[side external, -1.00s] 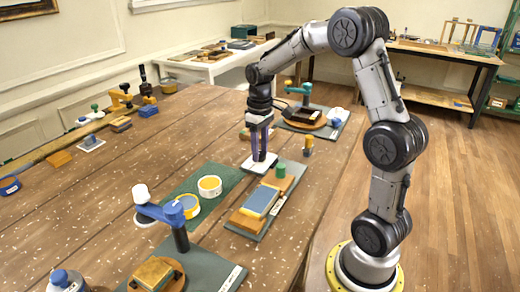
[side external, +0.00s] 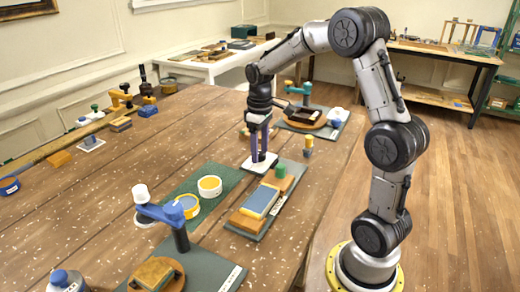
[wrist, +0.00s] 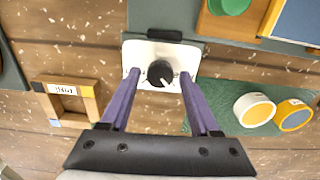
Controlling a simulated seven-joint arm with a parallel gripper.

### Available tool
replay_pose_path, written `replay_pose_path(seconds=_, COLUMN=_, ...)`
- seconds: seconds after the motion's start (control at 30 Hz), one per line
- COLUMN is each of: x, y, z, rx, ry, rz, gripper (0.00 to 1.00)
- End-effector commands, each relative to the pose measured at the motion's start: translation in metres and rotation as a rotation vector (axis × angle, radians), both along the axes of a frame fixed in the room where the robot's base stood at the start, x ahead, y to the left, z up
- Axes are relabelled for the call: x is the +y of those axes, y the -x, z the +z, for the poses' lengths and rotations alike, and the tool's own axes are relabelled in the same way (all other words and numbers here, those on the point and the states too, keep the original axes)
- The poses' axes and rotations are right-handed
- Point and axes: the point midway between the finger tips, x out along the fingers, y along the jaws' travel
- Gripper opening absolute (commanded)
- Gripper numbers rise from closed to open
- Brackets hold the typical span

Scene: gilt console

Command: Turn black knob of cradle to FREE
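The black knob (wrist: 160,73) sits on a white plate (wrist: 135,54) in the wrist view. Its light pointer mark slants to the lower right; the plate's markings are too small to read. The plate adjoins the grey base of the cradle (wrist: 188,18), which bears a wooden block, a blue panel and a green knob (wrist: 231,5). In the side view the white plate (side external: 258,163) lies at the far end of the cradle (side external: 248,225). My gripper (wrist: 159,76) is open, its purple fingers on either side of the black knob with gaps. The side view also shows my gripper (side external: 258,154) low over the plate.
A blue-armed fixture (side external: 160,212) stands in front. Another fixture with a teal arm (side external: 300,90) is behind my gripper. A small labelled wooden frame (wrist: 92,104) lies nearby.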

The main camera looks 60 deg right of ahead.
Motion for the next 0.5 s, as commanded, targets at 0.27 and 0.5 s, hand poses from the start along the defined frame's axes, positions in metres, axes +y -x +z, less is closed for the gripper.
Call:
replay_pose_path(seconds=0.27, x=0.000, y=0.000, z=-0.001, rx=0.003, ry=-0.001, rz=-0.002, gripper=0.71)
replay_pose_path(seconds=0.5, x=0.000, y=0.000, z=0.016, rx=-0.001, ry=0.000, rz=-0.002, gripper=0.71)
